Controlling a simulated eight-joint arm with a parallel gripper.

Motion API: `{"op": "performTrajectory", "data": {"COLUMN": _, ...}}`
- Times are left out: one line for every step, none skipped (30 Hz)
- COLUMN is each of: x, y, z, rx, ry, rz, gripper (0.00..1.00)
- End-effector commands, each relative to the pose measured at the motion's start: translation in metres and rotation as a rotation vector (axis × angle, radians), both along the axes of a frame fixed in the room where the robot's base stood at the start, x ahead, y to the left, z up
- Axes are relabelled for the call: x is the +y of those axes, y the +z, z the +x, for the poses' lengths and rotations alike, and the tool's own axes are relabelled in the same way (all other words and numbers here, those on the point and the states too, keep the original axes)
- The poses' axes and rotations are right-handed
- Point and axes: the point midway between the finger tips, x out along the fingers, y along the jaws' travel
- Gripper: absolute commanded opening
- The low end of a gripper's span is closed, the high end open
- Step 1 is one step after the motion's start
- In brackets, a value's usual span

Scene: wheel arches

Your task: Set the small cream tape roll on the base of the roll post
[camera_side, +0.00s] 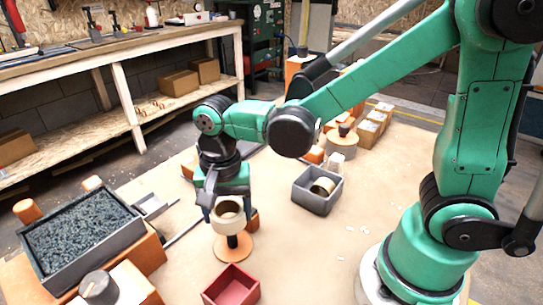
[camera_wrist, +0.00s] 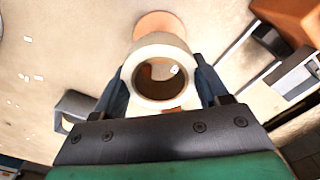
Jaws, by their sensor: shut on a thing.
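The small cream tape roll (camera_side: 229,222) is between the fingers of my gripper (camera_side: 229,208), which is shut on it. In the wrist view the roll (camera_wrist: 160,50) is gripped from both sides, its hole facing the camera. The roll post has a round orange base (camera_side: 232,252) and a short dark post (camera_side: 232,241), seen just below the roll in the side view. The roll is above the base, apart from it. In the wrist view part of the orange base (camera_wrist: 160,22) shows beyond the roll's far edge. I cannot tell whether the post's tip is inside the hole.
A grey bin (camera_side: 316,204) with a cream roll in it stands to the right. A red box (camera_side: 232,288) is near the front. A grey tray (camera_side: 75,262) of dark bits lies at left. Bare table lies between the grey bin and red box.

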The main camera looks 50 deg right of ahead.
Motion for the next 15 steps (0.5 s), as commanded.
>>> {"op": "performTrajectory", "data": {"x": 0.000, "y": -0.003, "z": 0.000, "rx": 0.000, "ry": 0.000, "rz": 0.000, "gripper": 0.16}}
{"op": "performTrajectory", "data": {"x": 0.000, "y": -0.005, "z": 0.000, "rx": 0.000, "ry": 0.000, "rz": 0.000, "gripper": 0.16}}
{"op": "performTrajectory", "data": {"x": 0.000, "y": -0.007, "z": 0.000, "rx": 0.000, "ry": 0.000, "rz": 0.000, "gripper": 0.16}}
{"op": "performTrajectory", "data": {"x": 0.000, "y": -0.010, "z": 0.000, "rx": 0.000, "ry": 0.000, "rz": 0.000, "gripper": 0.16}}
{"op": "performTrajectory", "data": {"x": 0.000, "y": -0.012, "z": 0.000, "rx": 0.000, "ry": 0.000, "rz": 0.000, "gripper": 0.16}}
{"op": "performTrajectory", "data": {"x": 0.000, "y": -0.015, "z": 0.000, "rx": 0.000, "ry": 0.000, "rz": 0.000, "gripper": 0.16}}
{"op": "performTrajectory", "data": {"x": 0.000, "y": -0.017, "z": 0.000, "rx": 0.000, "ry": 0.000, "rz": 0.000, "gripper": 0.16}}
{"op": "performTrajectory", "data": {"x": 0.000, "y": -0.020, "z": 0.000, "rx": 0.000, "ry": 0.000, "rz": 0.000, "gripper": 0.16}}
{"op": "performTrajectory", "data": {"x": 0.000, "y": -0.023, "z": 0.000, "rx": 0.000, "ry": 0.000, "rz": 0.000, "gripper": 0.16}}
{"op": "performTrajectory", "data": {"x": 0.000, "y": -0.025, "z": 0.000, "rx": 0.000, "ry": 0.000, "rz": 0.000, "gripper": 0.16}}
{"op": "performTrajectory", "data": {"x": 0.000, "y": -0.027, "z": 0.000, "rx": 0.000, "ry": 0.000, "rz": 0.000, "gripper": 0.16}}
{"op": "performTrajectory", "data": {"x": 0.000, "y": -0.030, "z": 0.000, "rx": 0.000, "ry": 0.000, "rz": 0.000, "gripper": 0.16}}
{"op": "performTrajectory", "data": {"x": 0.000, "y": -0.033, "z": 0.000, "rx": 0.000, "ry": 0.000, "rz": 0.000, "gripper": 0.16}}
{"op": "performTrajectory", "data": {"x": 0.000, "y": -0.035, "z": 0.000, "rx": 0.000, "ry": 0.000, "rz": 0.000, "gripper": 0.16}}
{"op": "performTrajectory", "data": {"x": 0.000, "y": -0.038, "z": 0.000, "rx": 0.000, "ry": 0.000, "rz": 0.000, "gripper": 0.16}}
